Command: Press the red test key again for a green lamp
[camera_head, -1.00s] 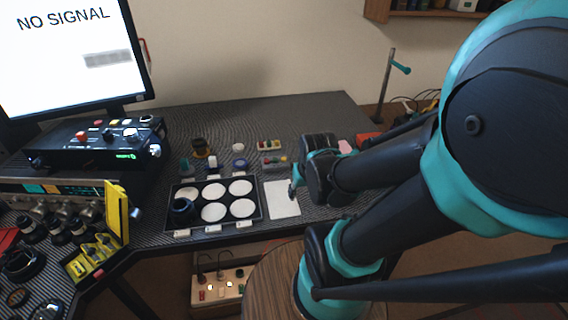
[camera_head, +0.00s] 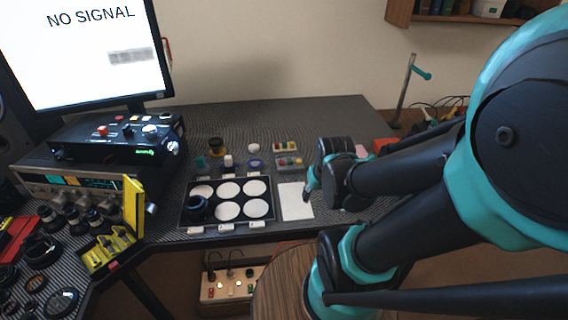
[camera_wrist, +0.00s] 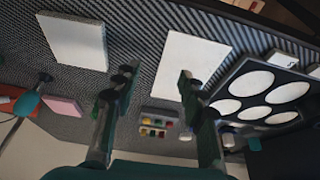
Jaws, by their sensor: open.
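A black box (camera_head: 118,143) stands on top of an instrument at the left of the bench. A red key or knob (camera_head: 102,131) sits on its top, beside other small controls. A small green mark (camera_head: 145,152) glows on its front; I cannot tell whether it is a lamp or lettering. My gripper (camera_head: 312,184) is far to the right of the box, above the bench beside a white sheet. In the wrist view my gripper (camera_wrist: 156,82) is open, with nothing between its fingers. The red key is not seen in the wrist view.
A monitor (camera_head: 95,50) reading NO SIGNAL stands behind the box. A black tray (camera_head: 270,222) with white round pads lies between box and gripper, with small jars behind it. A yellow case (camera_head: 133,205) stands open at the left.

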